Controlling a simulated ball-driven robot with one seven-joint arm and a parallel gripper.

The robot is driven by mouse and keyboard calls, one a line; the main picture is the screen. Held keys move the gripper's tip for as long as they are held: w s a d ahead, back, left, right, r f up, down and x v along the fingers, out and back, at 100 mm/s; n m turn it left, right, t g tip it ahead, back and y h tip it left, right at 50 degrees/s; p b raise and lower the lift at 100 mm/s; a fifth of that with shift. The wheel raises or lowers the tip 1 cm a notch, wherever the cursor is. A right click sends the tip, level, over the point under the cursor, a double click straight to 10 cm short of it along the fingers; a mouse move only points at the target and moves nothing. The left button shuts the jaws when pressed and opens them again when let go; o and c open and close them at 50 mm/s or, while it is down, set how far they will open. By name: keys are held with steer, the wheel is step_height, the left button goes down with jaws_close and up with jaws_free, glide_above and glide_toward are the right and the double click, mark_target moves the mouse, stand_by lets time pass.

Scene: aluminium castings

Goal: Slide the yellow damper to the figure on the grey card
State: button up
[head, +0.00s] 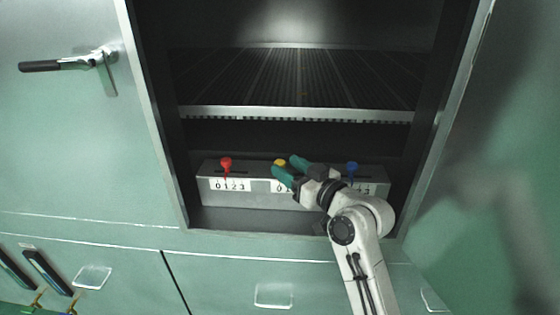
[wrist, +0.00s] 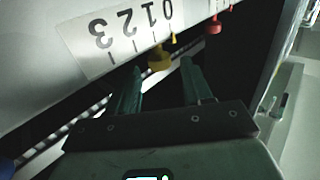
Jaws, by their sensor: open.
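The yellow damper (head: 279,162) is a small knob on a grey metal box (head: 255,197) low in the open cabinet. My gripper (head: 288,167) is open at it, coming from the right. In the wrist view the yellow damper (wrist: 160,58) shows between and just beyond the two teal fingertips (wrist: 161,66), with no clear sign of contact. Its small yellow pointer is near the 0 end of a white scale (wrist: 120,32) marked 0 to 3. In the head view my gripper partly hides this scale. I cannot make out a grey card in either view.
A red damper (head: 226,163) is left of the yellow one and a blue damper (head: 352,168) right of it, each on the same box. A slatted shelf (head: 300,113) lies above. The cabinet's side walls bound the opening. A door with a handle (head: 70,62) is at left.

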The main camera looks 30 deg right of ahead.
mark_target(283, 165)
steer(key=shift+w+a, duration=0.15)
steer(key=shift+w, duration=0.8)
steer(key=shift+w+a, duration=0.15)
steer(key=shift+w, duration=0.75)
steer(key=shift+c, duration=0.3)
jaws_close()
